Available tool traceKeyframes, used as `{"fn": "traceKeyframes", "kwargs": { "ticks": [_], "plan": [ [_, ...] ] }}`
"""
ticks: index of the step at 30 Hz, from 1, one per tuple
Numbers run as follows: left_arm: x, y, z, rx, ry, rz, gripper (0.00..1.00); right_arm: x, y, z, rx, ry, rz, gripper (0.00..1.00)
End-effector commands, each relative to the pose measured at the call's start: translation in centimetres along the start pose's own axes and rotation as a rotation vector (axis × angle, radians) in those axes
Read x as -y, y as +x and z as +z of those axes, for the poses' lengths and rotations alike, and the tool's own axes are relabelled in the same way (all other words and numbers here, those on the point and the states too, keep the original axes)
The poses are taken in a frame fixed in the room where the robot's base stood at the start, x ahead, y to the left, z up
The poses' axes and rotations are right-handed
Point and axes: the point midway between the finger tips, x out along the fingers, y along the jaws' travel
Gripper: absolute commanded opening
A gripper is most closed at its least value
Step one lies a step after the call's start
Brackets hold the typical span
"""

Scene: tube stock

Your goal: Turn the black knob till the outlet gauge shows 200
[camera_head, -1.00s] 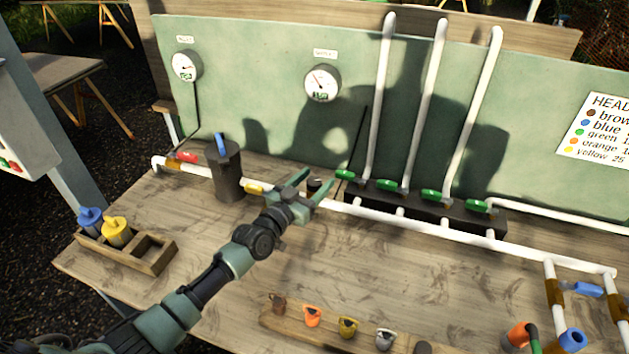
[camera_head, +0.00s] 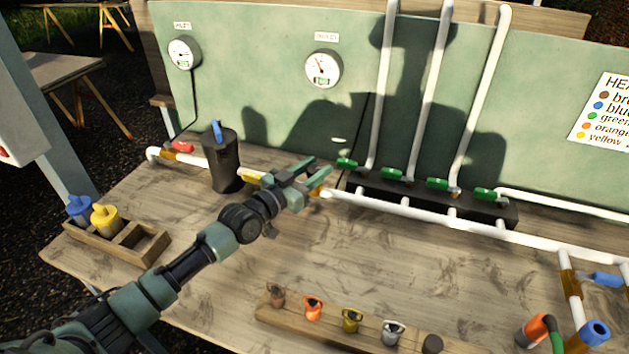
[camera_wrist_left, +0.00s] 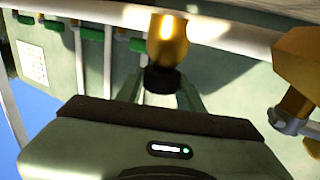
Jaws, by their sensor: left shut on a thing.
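The black knob (camera_wrist_left: 162,80) sits on a brass body (camera_wrist_left: 167,40) in the left wrist view, between the two fingers of my left gripper (camera_wrist_left: 160,90). In the head view my left gripper (camera_head: 312,174) is at the white pipe, left of the green valves, and is shut on the knob, which its fingers hide there. A bit of the brass body (camera_head: 316,190) shows below them. The outlet gauge (camera_head: 323,68) is on the green panel above the gripper. Its needle points up and left; its small green digits are too blurred to read. My right gripper is not in view.
The inlet gauge (camera_head: 183,52) is on the panel at left. A dark canister (camera_head: 222,165) with a blue lever stands left of the gripper. Green valves (camera_head: 437,184) and upright pipes are at right.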

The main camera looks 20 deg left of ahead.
Motion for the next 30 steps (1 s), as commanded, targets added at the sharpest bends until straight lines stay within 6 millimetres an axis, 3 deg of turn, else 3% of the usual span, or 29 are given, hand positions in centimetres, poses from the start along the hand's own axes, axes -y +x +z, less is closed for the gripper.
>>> {"fn": "traceKeyframes", "kwargs": {
  "ticks": [2, 12, 13, 15, 25, 30],
  "plan": [
    [0.2, 0.0, -0.1, -0.005, 0.003, 0.008, 0.00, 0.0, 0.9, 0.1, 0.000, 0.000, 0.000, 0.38],
    [0.1, 0.0, -0.3, -0.002, -0.001, 0.013, 0.00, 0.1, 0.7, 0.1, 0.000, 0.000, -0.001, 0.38],
    [0.1, 0.0, -0.3, -0.002, -0.001, 0.013, 0.40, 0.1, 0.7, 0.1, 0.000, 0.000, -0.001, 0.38],
    [0.1, 0.0, -0.3, -0.001, -0.001, 0.013, 0.59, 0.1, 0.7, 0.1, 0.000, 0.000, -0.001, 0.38],
    [0.0, -0.2, 0.0, 0.003, -0.001, 0.013, 0.59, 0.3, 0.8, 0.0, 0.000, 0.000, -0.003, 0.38],
    [0.1, -2.1, 0.1, 0.004, 0.000, 0.013, 0.59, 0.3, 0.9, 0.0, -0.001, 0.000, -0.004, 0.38]
  ]
}}
